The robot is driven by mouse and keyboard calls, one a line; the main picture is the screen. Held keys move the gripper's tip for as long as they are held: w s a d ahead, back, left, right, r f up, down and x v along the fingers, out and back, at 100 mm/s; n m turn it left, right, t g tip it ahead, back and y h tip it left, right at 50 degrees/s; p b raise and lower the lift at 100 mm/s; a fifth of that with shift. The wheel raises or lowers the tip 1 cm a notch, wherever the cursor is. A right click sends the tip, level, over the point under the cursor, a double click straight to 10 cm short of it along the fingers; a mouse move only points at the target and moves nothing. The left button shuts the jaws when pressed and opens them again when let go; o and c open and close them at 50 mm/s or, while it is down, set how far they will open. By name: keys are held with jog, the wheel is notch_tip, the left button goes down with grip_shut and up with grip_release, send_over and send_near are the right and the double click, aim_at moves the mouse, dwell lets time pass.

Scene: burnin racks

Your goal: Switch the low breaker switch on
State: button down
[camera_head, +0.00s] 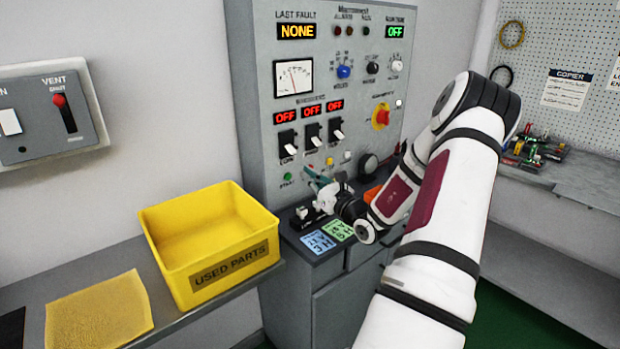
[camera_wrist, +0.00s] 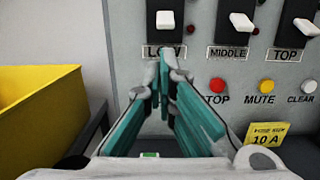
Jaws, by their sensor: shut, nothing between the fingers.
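The low breaker switch (camera_head: 288,143) is the leftmost of three black switches with white levers on the grey panel. Its lever points down, and the red display above it (camera_head: 285,117) reads OFF. In the wrist view the low switch's white lever (camera_wrist: 166,21) shows above the LOW label. My gripper (camera_wrist: 165,56) is shut and empty, its teal fingertips over part of that label, just below the lever. In the head view my gripper (camera_head: 312,172) is below the switches, near the panel. I cannot tell whether the fingertips touch the panel.
The middle switch (camera_wrist: 235,22) and top switch (camera_wrist: 297,30) stand to the right, with red OFF displays. Red, yellow and white buttons sit below them. A yellow used parts bin (camera_head: 215,245) stands on the left bench. Blue and green cards lie on the ledge below.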

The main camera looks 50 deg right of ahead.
aim_at(291, 149)
jog(key=x, duration=0.6)
jog(key=shift+w+d, duration=0.15)
jog(key=shift+w, duration=0.2)
